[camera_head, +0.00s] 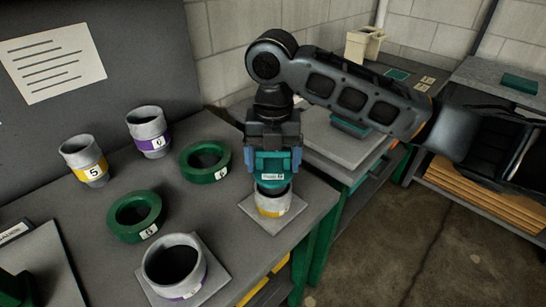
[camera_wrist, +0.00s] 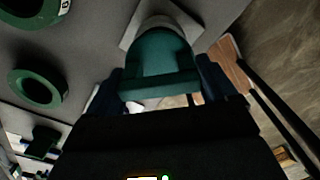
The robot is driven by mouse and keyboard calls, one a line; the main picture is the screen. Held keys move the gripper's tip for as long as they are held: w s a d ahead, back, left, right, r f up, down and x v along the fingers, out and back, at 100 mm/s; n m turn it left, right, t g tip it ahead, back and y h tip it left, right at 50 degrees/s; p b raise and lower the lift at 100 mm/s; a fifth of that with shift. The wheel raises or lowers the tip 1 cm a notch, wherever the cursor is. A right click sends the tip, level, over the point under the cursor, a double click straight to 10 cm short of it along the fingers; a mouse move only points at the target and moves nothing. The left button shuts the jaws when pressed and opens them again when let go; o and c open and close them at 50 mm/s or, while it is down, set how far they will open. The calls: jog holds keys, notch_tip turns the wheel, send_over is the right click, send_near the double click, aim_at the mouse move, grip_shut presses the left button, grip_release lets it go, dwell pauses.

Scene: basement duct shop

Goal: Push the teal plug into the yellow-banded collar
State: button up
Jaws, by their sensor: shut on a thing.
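My gripper (camera_head: 273,158) is shut on the teal plug (camera_head: 271,168) and points straight down over the yellow-banded collar (camera_head: 272,207). The plug has a pale label and looks upright. Its lower end is at the collar's mouth; I cannot tell how far inside it is. The collar is grey with a yellow band and stands on a square grey plate (camera_head: 292,211) near the bench's right edge. In the wrist view the plug (camera_wrist: 165,58) sits between the fingers (camera_wrist: 162,85) and hides most of the collar.
On the bench (camera_head: 107,184) stand a yellow-banded collar marked 5 (camera_head: 84,160), a purple-banded collar (camera_head: 149,132), two green rings (camera_head: 205,161) (camera_head: 136,216) and a wide purple-banded collar (camera_head: 173,264) on a plate. A second bench (camera_head: 335,142) stands behind right.

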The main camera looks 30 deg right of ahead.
aim_at(273, 170)
jog(key=shift+f+b, duration=0.95)
jog(key=shift+f, duration=0.65)
jog(key=o, duration=1)
notch_tip(273, 170, up, 8)
jog(key=shift+f+b, duration=0.1)
jog(key=shift+b, duration=0.25)
